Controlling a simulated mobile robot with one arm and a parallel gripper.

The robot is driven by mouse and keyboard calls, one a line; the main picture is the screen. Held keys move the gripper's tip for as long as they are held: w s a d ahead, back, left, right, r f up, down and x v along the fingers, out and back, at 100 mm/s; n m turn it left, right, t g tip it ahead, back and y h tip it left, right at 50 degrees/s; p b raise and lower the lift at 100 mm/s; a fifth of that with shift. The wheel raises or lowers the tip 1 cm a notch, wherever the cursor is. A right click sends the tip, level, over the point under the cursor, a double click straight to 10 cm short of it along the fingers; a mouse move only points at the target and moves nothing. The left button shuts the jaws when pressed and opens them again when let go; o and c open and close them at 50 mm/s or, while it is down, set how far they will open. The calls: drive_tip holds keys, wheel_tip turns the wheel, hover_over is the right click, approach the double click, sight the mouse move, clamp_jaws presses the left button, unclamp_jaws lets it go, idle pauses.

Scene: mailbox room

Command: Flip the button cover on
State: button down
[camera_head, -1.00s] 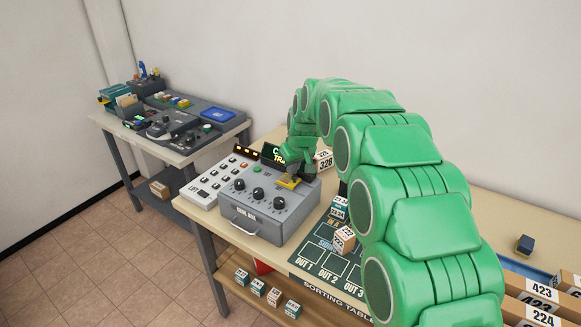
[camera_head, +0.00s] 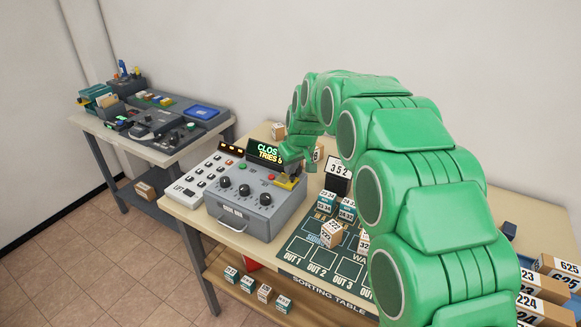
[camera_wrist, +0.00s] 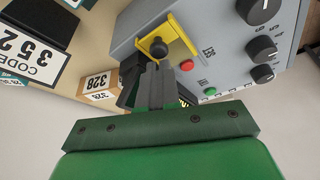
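The grey control box (camera_head: 250,212) stands on the sorting table, with dials, a handle and small buttons. A yellow button cover (camera_head: 290,183) sits at its right top corner. In the wrist view the yellow cover (camera_wrist: 183,38) is an angled yellow frame beside a black round knob (camera_wrist: 158,47). I cannot tell how far it is tipped. My gripper (camera_wrist: 158,72) has its dark fingers together, tips just below the knob; touching or apart is unclear. In the head view my gripper (camera_head: 290,172) is over the cover, partly hidden by my green wrist. Nothing shows between the fingers.
A red button (camera_wrist: 186,65) and a green button (camera_wrist: 210,91) lie close to the fingers. A lit display (camera_head: 266,153) stands behind the box. Numbered cubes (camera_head: 332,234) and a code sign (camera_head: 338,177) stand to the right.

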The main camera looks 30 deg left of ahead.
drive_tip(key=shift+w+a+r, duration=0.15)
drive_tip(key=shift+w+a, duration=0.15)
drive_tip(key=shift+a, duration=0.3)
drive_tip(key=shift+w+a+r, duration=0.15)
drive_tip(key=shift+w+a, duration=0.15)
drive_tip(key=shift+a, duration=0.25)
drive_tip(key=shift+w+a+r, duration=0.15)
drive_tip(key=shift+w+a, duration=0.15)
drive_tip(key=shift+a, duration=0.3)
drive_tip(key=v, duration=1)
drive_tip(key=shift+d, duration=0.15)
